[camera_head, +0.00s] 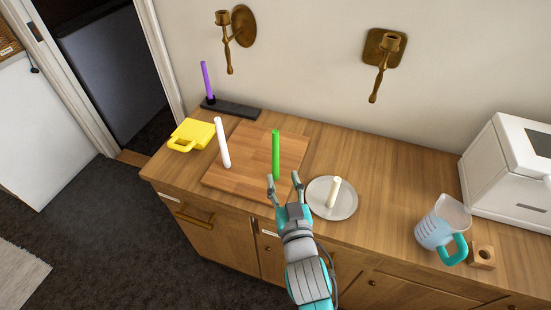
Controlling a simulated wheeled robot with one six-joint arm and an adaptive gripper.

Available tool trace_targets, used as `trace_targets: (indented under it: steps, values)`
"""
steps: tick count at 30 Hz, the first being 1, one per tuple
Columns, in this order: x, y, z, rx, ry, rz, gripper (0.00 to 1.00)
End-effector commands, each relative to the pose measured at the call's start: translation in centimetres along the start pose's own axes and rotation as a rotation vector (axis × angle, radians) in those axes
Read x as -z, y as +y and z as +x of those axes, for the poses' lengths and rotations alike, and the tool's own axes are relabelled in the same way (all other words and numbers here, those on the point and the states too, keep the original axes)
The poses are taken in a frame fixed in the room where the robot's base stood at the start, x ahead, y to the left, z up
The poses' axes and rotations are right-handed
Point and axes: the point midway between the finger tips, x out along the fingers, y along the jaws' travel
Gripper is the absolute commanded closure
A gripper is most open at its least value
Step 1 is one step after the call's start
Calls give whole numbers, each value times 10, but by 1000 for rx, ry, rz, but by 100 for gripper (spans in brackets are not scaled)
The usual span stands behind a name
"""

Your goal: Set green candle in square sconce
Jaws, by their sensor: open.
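The green candle (276,155) stands upright on the wooden cutting board (240,146). My gripper (284,181) is open near the board's front edge, with its fingertips close to the lower part of the candle. I cannot tell whether the candle is between the fingers or just behind them. The square sconce (373,46) is brass with a square back plate and hangs on the wall at the upper right; its cup holds no candle. A second brass sconce (244,27) with a round back plate hangs to its left, its cup also empty.
A white candle (222,142) stands on the board's left part. A cream candle (334,192) stands on a round plate (347,208). A purple candle (207,80) is in a dark holder (236,109). A yellow mug (193,133), measuring jug (437,225), wooden block (483,256) and white appliance (507,165) stand around.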

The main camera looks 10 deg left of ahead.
Motion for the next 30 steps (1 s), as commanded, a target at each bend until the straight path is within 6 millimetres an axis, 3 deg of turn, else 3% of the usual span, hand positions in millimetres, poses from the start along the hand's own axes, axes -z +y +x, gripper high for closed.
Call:
trace_targets:
  steps: [12,22,30]
  values:
    - [5,-3,48,2,3,2,52]
    - [6,-1,71,1,3,2,52]
    - [9,2,105,1,3,2,52]
